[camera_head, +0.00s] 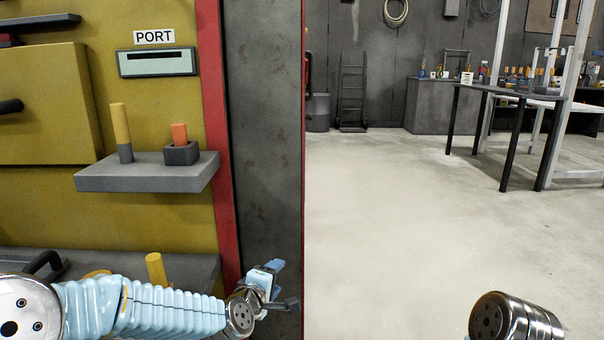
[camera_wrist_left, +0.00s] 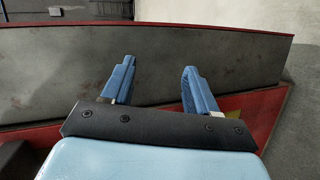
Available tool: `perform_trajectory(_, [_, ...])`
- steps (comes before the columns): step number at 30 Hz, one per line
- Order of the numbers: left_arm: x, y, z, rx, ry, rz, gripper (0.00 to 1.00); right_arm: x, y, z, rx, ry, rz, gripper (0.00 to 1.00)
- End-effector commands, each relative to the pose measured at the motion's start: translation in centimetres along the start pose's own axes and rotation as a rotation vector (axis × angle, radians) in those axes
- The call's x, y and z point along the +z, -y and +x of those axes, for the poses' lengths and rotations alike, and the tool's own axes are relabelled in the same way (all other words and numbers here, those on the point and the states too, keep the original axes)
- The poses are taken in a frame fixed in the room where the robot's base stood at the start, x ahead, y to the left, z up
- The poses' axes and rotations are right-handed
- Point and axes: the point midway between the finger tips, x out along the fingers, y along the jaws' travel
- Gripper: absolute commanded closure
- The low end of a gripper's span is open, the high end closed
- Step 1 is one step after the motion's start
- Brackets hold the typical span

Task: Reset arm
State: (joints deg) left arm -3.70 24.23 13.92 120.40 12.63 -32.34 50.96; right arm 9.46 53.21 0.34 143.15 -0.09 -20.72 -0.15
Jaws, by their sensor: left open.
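My left arm comes in from the left in the head view. Its gripper (camera_head: 278,284) is in front of the dark grey side panel with red edges, low in the picture. In the left wrist view the two blue fingers of the left gripper (camera_wrist_left: 156,84) stand apart with nothing between them, and the grey panel (camera_wrist_left: 60,75) lies beyond them. Whether they touch the panel I cannot tell. A metal link of my right arm shows at the bottom right of the head view, but its gripper is out of view.
The yellow oven front (camera_head: 150,225) holds a slot marked PORT (camera_head: 157,63). A grey shelf (camera_head: 140,182) bears a yellow-and-grey cylinder (camera_head: 121,133) and an orange piece (camera_head: 180,134) in a dark holder (camera_head: 181,154). A black table (camera_head: 515,92) stands far right. The concrete floor (camera_head: 390,220) is clear.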

Motion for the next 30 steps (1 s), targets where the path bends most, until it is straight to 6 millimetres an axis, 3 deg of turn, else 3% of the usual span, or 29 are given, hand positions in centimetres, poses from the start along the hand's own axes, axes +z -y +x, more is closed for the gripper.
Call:
perform_trajectory(1, [0.2,4.6,0.3,-0.099,0.026,0.071,0.41,0.0,0.2,-0.4,-0.001,0.001,-0.001,0.57])
perform_trajectory(5, [1.3,16.0,-1.0,-0.324,0.140,0.272,0.41,0.1,0.5,-0.9,-0.002,0.003,-0.003,0.57])
perform_trajectory(9, [3.2,27.3,-5.4,-0.541,0.335,0.462,0.41,0.2,0.9,-1.5,-0.004,0.005,-0.005,0.57])
perform_trajectory(13, [5.2,35.1,-11.1,-0.681,0.545,0.592,0.41,0.2,1.2,-1.9,-0.006,0.007,-0.007,0.57])
perform_trajectory(16, [6.7,38.8,-15.0,-0.739,0.687,0.655,0.41,0.3,1.3,-2.1,-0.007,0.008,-0.007,0.57])
perform_trajectory(21, [8.0,41.3,-18.6,-0.773,0.816,0.703,0.41,0.3,1.4,-2.2,-0.008,0.009,-0.008,0.57])
perform_trajectory(27, [8.1,41.6,-19.0,-0.775,0.832,0.710,0.41,0.3,1.4,-2.2,-0.008,0.009,-0.009,0.57])
perform_trajectory(30, [8.1,41.6,-18.9,-0.775,0.831,0.710,0.54,0.3,1.4,-2.2,-0.008,0.008,-0.008,0.57])
